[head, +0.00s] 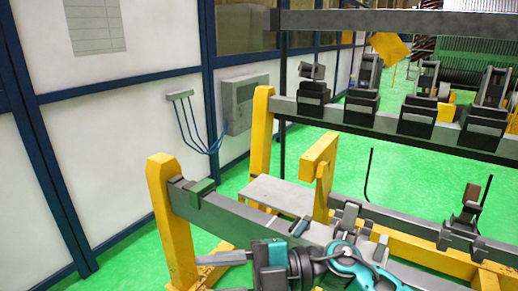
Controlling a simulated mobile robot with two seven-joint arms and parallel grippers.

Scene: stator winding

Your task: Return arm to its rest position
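One of my arms (345,262), teal with black and grey joints, shows folded at the bottom middle of the head view. It lies in front of the grey rail (230,218) of the near yellow frame and hides part of it. The arm's wrist end points left. A pale grey bar (222,258) sticks out left of it; I cannot tell if it is a finger or part of the frame. No held object shows. No arm comes in from the left edge.
A yellow post (160,205) stands at the left end of the near rail. A pale shelf (280,195) sits behind it. Several dark fixtures (315,92) line the far rail. A grey wall box (243,103) hangs on the white panels. Green floor (130,265) is clear at the left.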

